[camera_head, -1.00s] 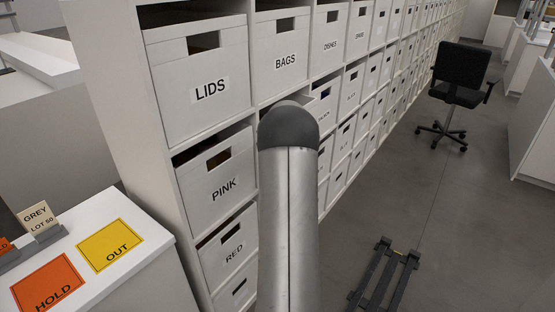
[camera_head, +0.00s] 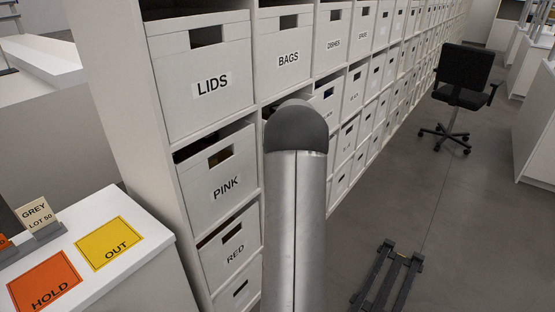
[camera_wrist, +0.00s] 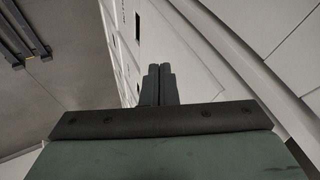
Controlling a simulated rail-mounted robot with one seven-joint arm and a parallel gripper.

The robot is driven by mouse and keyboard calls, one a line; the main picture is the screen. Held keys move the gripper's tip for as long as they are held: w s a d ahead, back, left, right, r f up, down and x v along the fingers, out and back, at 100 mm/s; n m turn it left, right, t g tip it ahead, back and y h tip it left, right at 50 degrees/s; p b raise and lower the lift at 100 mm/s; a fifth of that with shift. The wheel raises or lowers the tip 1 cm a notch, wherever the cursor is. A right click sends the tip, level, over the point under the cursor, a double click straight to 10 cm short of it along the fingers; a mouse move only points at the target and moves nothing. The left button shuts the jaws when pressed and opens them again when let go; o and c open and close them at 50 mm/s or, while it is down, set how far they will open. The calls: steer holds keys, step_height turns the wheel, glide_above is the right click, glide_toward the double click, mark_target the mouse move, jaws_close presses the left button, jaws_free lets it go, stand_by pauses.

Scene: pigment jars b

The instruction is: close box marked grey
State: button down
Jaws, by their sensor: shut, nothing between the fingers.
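No box label reading GREY can be made out in the head view. White boxes fill the shelf unit, and my arm hides part of the second column. Just right of my arm, a box (camera_head: 327,101) in the second row has a dark slot; I cannot read its label or tell how far it stands out. My gripper (camera_wrist: 158,72) shows in the wrist view, with its two dark fingers together and nothing between them. A pale box front (camera_wrist: 185,60) lies behind and right of the fingertips; I cannot tell whether they touch it.
Boxes marked LIDS (camera_head: 205,110), BAGS (camera_head: 285,75), PINK (camera_head: 222,195) and RED (camera_head: 232,258) stand near. A GREY LOT 50 card (camera_head: 38,216) stands on the left counter (camera_head: 150,262). A dark rail (camera_head: 385,280) lies on the floor, with a black chair (camera_head: 463,85) beyond.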

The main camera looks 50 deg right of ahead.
steer(key=v, duration=1)
step_height(320, 180, down, 10)
steer(key=s+m+t+y+b, duration=0.2)
steer(key=m+t+y+b, duration=0.15)
steer(key=m+y, duration=0.45)
steer(key=s+d+r+m+t+h+b, duration=0.15)
steer(key=s+d+m+t, duration=0.25)
steer(key=d+m+t, duration=0.5)
steer(key=w+a+m+p, duration=0.1)
steer(key=w+a, duration=0.3)
steer(key=w, duration=0.9)
steer(key=shift+w+a+m+g+h, duration=0.25)
steer(key=shift+w+m+g+h, duration=0.15)
steer(key=shift+m, duration=0.2)
